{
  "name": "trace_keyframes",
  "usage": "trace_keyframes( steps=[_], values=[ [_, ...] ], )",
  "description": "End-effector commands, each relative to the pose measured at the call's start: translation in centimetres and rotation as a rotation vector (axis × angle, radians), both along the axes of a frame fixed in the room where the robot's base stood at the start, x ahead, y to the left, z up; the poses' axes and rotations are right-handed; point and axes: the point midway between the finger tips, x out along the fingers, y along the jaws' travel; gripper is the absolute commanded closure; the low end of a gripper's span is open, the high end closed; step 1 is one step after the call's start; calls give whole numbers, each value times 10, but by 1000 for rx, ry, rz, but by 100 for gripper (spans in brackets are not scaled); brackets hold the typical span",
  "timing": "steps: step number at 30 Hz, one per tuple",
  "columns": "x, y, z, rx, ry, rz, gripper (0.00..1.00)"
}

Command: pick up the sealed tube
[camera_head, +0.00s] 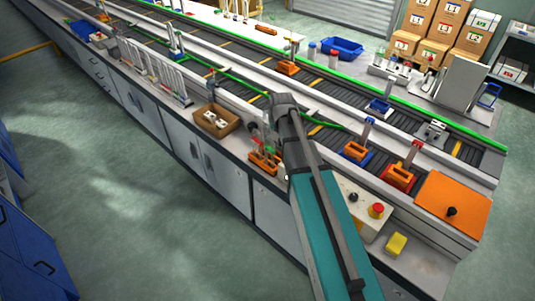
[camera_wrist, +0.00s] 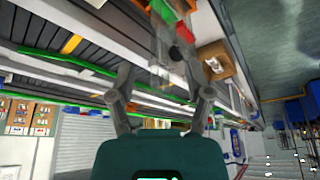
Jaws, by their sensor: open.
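An orange rack (camera_head: 264,163) stands at the bench's front edge, just left of my arm in the head view. Slim upright pieces with red and green parts show in it, but they are too small to tell which is the sealed tube. My gripper (camera_head: 262,133) is open, close above and behind this rack. In the wrist view my gripper (camera_wrist: 160,75) has its two fingers spread. A pale, see-through upright shape (camera_wrist: 162,35) shows between and beyond them; I cannot tell whether it is the tube. No held object is clear.
A cardboard box (camera_head: 215,121) with white pieces stands left of the rack. A white control box with a red button (camera_head: 376,210) and a yellow block (camera_head: 396,244) lie right of my arm. Conveyors run behind.

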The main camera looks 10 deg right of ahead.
Motion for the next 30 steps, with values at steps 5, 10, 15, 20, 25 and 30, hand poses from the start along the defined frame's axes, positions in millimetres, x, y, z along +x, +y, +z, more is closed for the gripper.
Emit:
trace_keyframes(
  steps=[5,10,15,20,25,30],
  values=[
    [3,0,-10,0,0,-1,35],
    [9,-1,-23,0,1,-1,35],
    [14,-1,-36,-1,1,-1,35],
    [19,-1,-49,0,1,-2,35],
    [24,-2,-62,0,1,-2,35],
    [29,-2,-73,0,1,-2,35]
  ],
)
